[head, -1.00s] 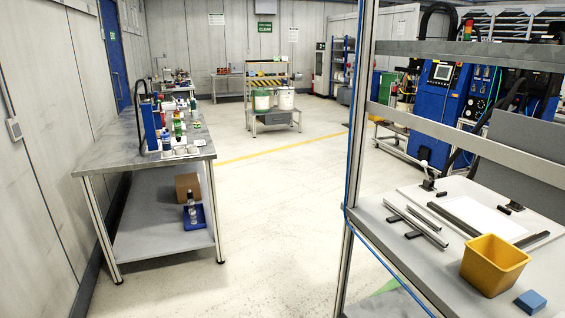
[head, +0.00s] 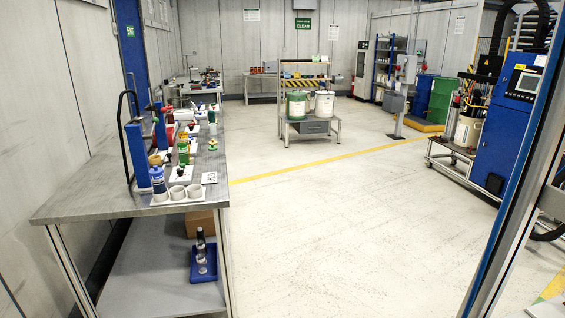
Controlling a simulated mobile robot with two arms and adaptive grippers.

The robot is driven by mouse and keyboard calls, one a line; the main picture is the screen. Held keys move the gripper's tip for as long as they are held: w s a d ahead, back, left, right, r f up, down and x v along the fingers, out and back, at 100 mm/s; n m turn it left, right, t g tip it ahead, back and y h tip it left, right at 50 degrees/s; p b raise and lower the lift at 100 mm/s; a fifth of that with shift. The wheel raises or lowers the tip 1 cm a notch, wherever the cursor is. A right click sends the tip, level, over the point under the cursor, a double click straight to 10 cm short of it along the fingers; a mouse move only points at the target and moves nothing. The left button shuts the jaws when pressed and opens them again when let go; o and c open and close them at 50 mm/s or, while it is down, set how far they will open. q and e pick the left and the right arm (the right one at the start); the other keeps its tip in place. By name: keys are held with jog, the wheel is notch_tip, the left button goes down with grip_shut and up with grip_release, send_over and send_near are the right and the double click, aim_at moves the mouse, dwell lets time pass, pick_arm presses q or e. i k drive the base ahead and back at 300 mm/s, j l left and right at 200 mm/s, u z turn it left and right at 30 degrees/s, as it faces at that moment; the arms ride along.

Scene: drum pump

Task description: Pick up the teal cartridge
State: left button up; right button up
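I cannot make out a teal cartridge for certain at this distance. The grey metal bench (head: 95,196) at the left carries a row of small items. Among them are a blue cylindrical piece (head: 158,181) and a green bottle-like piece (head: 183,150) near the front. Neither of my grippers is in view.
A blue tray (head: 204,266) with dark and clear pieces and a cardboard box (head: 199,221) are on the bench's lower shelf. A metal frame post (head: 515,200) stands close on the right. A cart with green and white drums (head: 310,130) stands ahead. The middle floor is clear.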

aim_at(211, 114)
jog(key=i, duration=1.9)
jog(key=i+u, duration=0.15)
jog(key=i, duration=0.5)
jog(key=i+l+u, duration=0.1)
jog(key=i, duration=0.5)
jog(key=i+l+u, duration=0.15)
jog(key=i+l, duration=0.15)
jog(key=i, duration=0.35)
jog(key=i+l+u, duration=0.2)
jog(key=i+u, duration=0.2)
jog(key=i+l+u, duration=0.35)
jog(key=i, duration=0.2)
jog(key=i+l+u, duration=0.4)
jog(key=l, duration=0.15)
jog(key=i, duration=0.6)
